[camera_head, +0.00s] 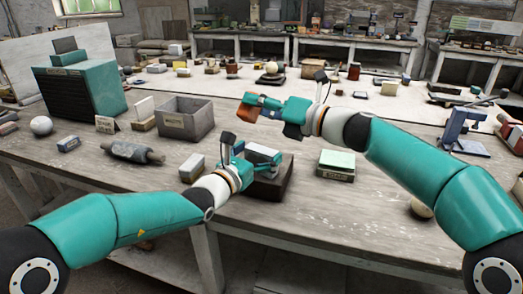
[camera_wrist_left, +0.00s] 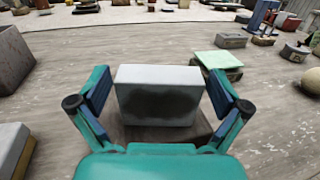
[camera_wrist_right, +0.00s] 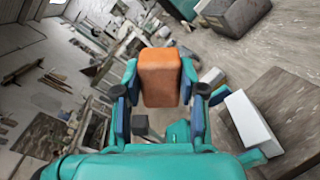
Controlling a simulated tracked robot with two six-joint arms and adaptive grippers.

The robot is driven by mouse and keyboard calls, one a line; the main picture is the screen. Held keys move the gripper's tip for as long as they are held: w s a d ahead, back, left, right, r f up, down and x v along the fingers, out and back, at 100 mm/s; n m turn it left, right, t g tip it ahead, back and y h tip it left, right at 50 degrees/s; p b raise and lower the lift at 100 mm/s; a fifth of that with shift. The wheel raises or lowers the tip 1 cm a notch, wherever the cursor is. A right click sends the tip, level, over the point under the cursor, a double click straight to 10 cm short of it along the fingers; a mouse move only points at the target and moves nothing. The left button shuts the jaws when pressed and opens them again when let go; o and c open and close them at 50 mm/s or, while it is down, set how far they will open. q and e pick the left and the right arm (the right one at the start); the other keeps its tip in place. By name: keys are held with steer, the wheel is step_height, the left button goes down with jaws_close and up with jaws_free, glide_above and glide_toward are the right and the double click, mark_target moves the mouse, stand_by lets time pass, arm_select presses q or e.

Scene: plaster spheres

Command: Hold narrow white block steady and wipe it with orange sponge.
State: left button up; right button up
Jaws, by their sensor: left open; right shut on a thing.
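The narrow white block (camera_head: 262,153) sits on a dark brown base (camera_head: 272,186) near the table's front edge. In the left wrist view the white block (camera_wrist_left: 160,80) has a dark smudge on its near face. My left gripper (camera_wrist_left: 161,90) is open, with one finger on each side of the block and a gap at both sides. My right gripper (camera_head: 262,103) is shut on the orange sponge (camera_wrist_right: 160,75), held in the air behind and left of the block in the head view. In the right wrist view the white block (camera_wrist_right: 250,120) is at lower right, apart from the sponge.
A grey open bin (camera_head: 190,122) stands left of the block, with a small white-and-tan block (camera_head: 192,167) nearer. A green-topped box (camera_head: 336,163) is to the right. A grey roller (camera_head: 130,152), a white sphere (camera_head: 41,125) and a teal cabinet (camera_head: 82,92) are farther left.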

arm_select(q)
steer(key=shift+w+d, duration=0.3)
steer(key=shift+w, duration=0.2)
steer(key=c, duration=1.4)
steer(key=o, duration=1.4)
steer(key=shift+s+a, duration=0.1)
